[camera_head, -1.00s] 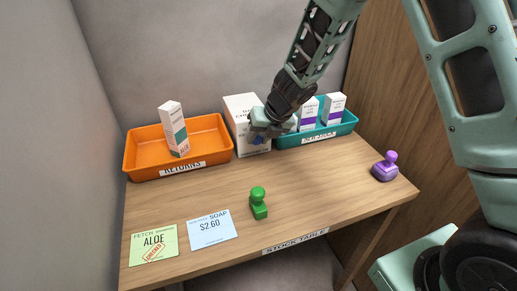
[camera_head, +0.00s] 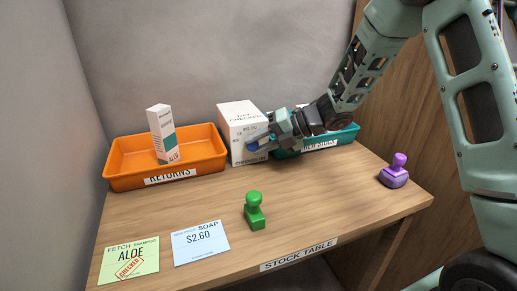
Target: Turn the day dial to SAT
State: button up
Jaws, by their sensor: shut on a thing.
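The white day-dial box (camera_head: 240,118) stands at the back of the table between the orange and teal trays. Its front carries small day letters around a blue knob (camera_head: 254,147). My gripper (camera_head: 262,143) comes in from the right and is shut on the blue knob. The gripper hides part of the dial face. The day letters are too small, and the pointer too covered, to tell which day is set.
The orange RETURNS tray (camera_head: 118,176) holds an aloe box (camera_head: 161,134). The teal tray (camera_head: 343,137) is partly behind my arm. A green stamp (camera_head: 254,211), a purple stamp (camera_head: 394,172), a green card (camera_head: 130,262) and a blue card (camera_head: 200,243) lie on the table (camera_head: 320,205).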

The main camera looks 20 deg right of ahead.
dwell(0.4)
jog(key=shift+f, duration=0.1)
jog(key=o, duration=0.9)
jog(key=v, duration=1.7)
jog(key=shift+d+f, duration=0.15)
jog(key=shift+d, duration=0.2)
